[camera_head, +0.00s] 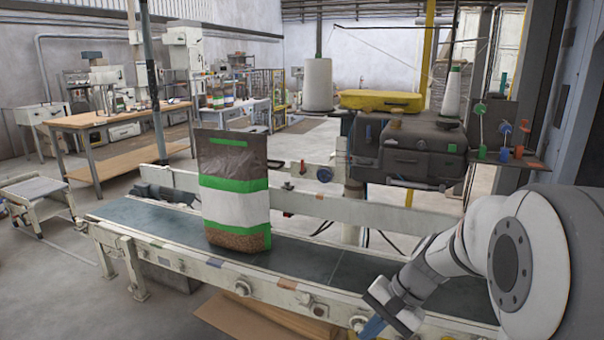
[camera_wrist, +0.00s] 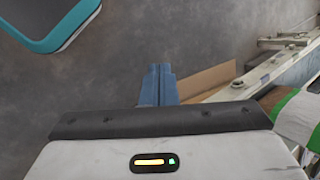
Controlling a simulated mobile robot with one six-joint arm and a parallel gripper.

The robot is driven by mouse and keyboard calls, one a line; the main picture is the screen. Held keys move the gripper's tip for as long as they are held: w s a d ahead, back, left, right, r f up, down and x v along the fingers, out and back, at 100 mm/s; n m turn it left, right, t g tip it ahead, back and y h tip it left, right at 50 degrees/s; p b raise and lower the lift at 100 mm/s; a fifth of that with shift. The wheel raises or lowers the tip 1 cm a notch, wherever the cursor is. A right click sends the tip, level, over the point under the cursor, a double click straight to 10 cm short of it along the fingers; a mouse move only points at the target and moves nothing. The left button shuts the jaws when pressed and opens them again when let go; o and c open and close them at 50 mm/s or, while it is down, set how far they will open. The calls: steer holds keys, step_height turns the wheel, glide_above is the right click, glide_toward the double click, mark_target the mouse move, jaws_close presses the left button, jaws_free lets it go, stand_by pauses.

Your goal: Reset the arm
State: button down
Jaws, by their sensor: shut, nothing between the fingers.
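My gripper (camera_head: 374,328) shows at the bottom right of the head view, low in front of the conveyor's near rail, with its blue fingers partly cut off by the frame edge. In the wrist view my gripper (camera_wrist: 158,70) has its blue fingers pressed together, with nothing between them, pointing over the grey floor. My white arm reaches in from the right of the head view.
A filled pellet bag (camera_head: 236,192) stands upright on the conveyor (camera_head: 310,262); part of it also shows in the wrist view (camera_wrist: 300,118). Brown cardboard (camera_head: 250,320) lies below the near rail. A dark sewing machine head (camera_head: 415,150) hangs over the belt. A teal-edged object (camera_wrist: 50,18) is at upper left.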

steer(key=s+d+r+n+t+h+p, duration=0.1)
steer(key=s+r+n+h+p, duration=0.4)
steer(key=s+r, duration=0.9)
steer(key=n+t+p, duration=0.1)
steer(key=n+p, duration=0.1)
steer(key=p, duration=0.1)
steer(key=shift+d+h, duration=0.2)
steer(key=shift+h, duration=0.2)
